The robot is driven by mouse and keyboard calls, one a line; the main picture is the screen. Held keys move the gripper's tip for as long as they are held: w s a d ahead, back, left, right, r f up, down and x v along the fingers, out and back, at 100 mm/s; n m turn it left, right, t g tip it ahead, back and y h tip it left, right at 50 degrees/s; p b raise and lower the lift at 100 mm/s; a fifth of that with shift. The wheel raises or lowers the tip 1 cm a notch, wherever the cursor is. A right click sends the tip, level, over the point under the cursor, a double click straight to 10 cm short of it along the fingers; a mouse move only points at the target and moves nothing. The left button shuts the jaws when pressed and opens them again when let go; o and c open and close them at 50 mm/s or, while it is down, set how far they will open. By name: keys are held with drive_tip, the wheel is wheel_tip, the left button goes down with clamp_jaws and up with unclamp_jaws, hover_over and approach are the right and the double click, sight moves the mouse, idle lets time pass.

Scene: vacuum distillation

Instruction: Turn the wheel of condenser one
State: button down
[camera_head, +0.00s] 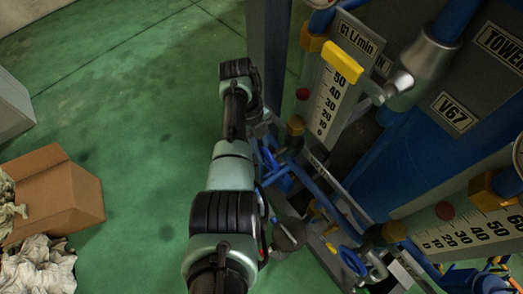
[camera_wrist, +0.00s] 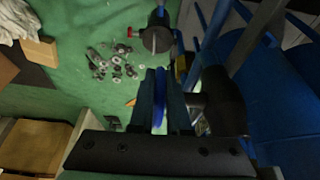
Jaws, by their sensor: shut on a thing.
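My gripper (camera_wrist: 160,78) is shut on the rim of a blue wheel (camera_wrist: 161,105). In the wrist view the wheel shows edge-on as a blue strip between the two dark fingers, with a dark valve body beside it on the right. In the head view this blue wheel (camera_head: 272,172) is below the gauge marked C1 L/min (camera_head: 335,95), partly hidden by my arm and pipes. My fingers are mostly hidden there. A second blue wheel (camera_head: 353,261) is at the lower right, apart from my gripper.
Another scale (camera_head: 470,235) and blue pipes crowd the right. A cardboard box (camera_head: 58,190) with crumpled paper (camera_head: 38,270) is at the left. Small metal parts (camera_wrist: 118,62) lie on the green floor.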

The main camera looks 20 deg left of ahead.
drive_tip(key=c, duration=0.9)
unclamp_jaws()
drive_tip(key=v, duration=1.3)
drive_tip(key=shift+s+f, duration=0.1)
